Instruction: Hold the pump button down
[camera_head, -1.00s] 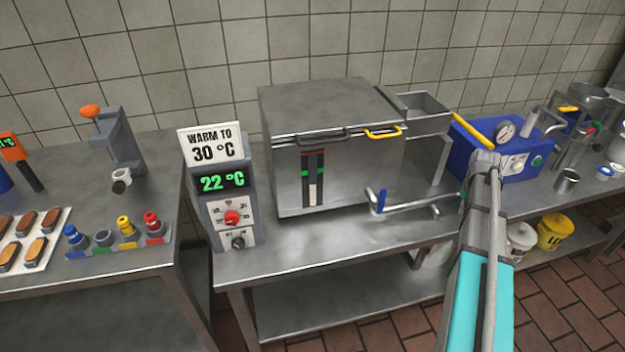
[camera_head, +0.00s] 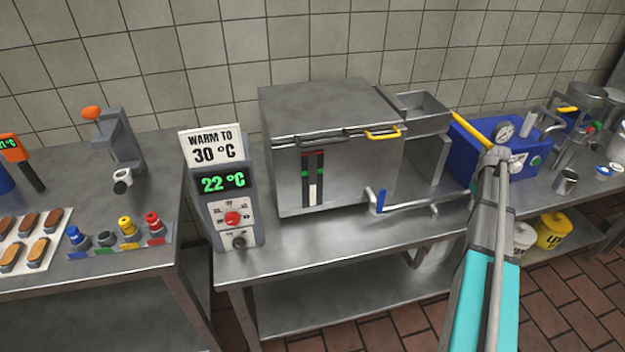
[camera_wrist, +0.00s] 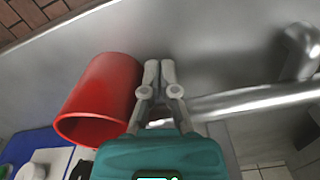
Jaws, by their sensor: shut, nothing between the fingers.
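Part of the front panel is hidden by my arm. In the wrist view, my gripper (camera_wrist: 158,72) is shut and empty, its fingertips together over a grey surface. A blue surface (camera_wrist: 40,143) with a white panel (camera_wrist: 52,162) shows at the lower left there. My gripper is hidden in the head view. I cannot tell its exact distance from the button.
A red hollow cylinder (camera_wrist: 100,98) is close left of my fingers. A metal pipe (camera_wrist: 255,101) runs to their right. A steel machine (camera_head: 345,170) with a blue-handled outlet pipe (camera_head: 405,207) stands left of my arm.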

